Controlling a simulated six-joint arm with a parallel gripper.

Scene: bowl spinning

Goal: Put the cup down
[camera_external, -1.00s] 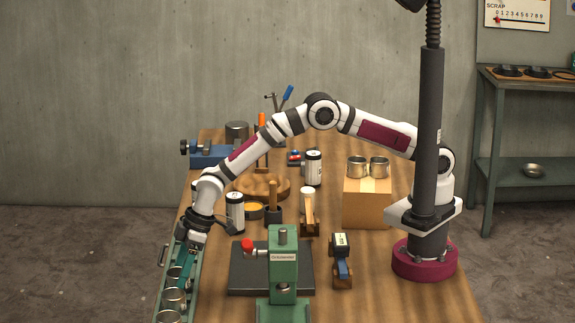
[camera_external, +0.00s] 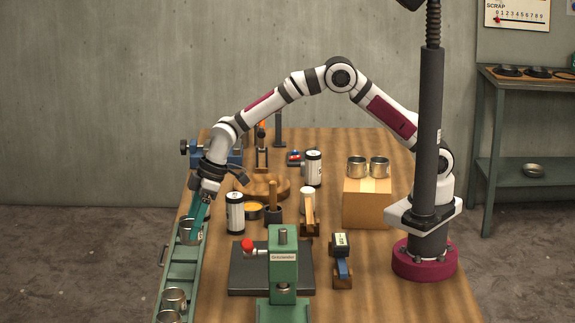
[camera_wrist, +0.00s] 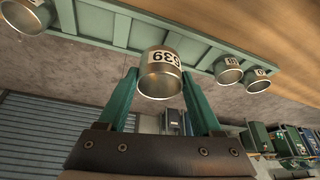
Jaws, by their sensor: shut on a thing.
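My gripper (camera_external: 196,215) has teal fingers and is shut on a metal cup (camera_external: 188,233) at the left of the bench. The cup is over the long green rack (camera_external: 182,270); I cannot tell whether it touches the rack. In the wrist view the cup (camera_wrist: 160,75) sits between both fingers (camera_wrist: 160,95), with a white number label on its side and its round end towards the camera.
Other metal cups (camera_external: 174,298) stand near the front of the rack; more show in the wrist view (camera_wrist: 228,70). A black-and-white canister (camera_external: 235,212) is right of my gripper. A green press (camera_external: 283,270) stands in front. Two cups (camera_external: 368,167) top a cardboard box (camera_external: 367,203).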

